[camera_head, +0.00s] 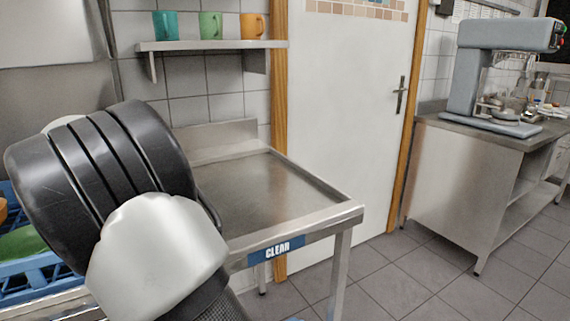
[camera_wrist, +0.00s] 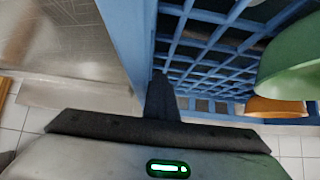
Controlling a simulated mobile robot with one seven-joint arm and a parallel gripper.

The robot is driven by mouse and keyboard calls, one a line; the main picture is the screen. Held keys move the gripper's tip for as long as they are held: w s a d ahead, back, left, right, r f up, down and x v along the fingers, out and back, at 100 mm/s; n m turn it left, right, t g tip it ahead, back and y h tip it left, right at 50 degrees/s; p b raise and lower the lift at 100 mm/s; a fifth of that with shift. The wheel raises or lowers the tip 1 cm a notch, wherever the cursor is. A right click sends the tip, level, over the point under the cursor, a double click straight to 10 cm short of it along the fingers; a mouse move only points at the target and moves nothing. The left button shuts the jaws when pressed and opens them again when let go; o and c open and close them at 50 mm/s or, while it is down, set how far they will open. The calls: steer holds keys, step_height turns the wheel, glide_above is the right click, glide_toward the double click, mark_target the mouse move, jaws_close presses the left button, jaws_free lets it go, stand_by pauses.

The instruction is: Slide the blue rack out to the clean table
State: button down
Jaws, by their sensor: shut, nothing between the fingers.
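The blue rack (camera_head: 40,275) shows at the lower left of the head view, partly hidden behind my arm. It holds a green piece and an orange piece. In the wrist view its blue grid (camera_wrist: 215,50) fills the upper right, with a green bowl-like piece (camera_wrist: 292,62) and an orange one (camera_wrist: 275,106) inside. My gripper (camera_wrist: 160,90) is shut and empty, its fingertips close beside the rack's wall; I cannot tell whether they touch. The clean table (camera_head: 265,195) is bare steel with a raised rim, right of the rack; its blue sign appears to read "CLEAR".
A wall shelf (camera_head: 210,45) above the table holds a teal mug, a green mug and an orange mug. A white door (camera_head: 345,120) stands behind. A steel counter (camera_head: 455,180) with a mixer-like machine (camera_head: 500,75) is at the right. The tiled floor between is free.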

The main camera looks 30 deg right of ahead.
steer(key=d+p, duration=0.3)
steer(key=d, duration=5.1)
steer(key=shift+d+p, duration=0.1)
steer(key=shift+p, duration=0.25)
steer(key=shift+a+f+b, duration=0.1)
steer(key=shift+a+b, duration=0.2)
steer(key=shift+a, duration=0.55)
step_height(320, 180, up, 8)
steer(key=p, duration=0.4)
steer(key=shift+p, duration=0.4)
steer(key=shift+a, duration=0.1)
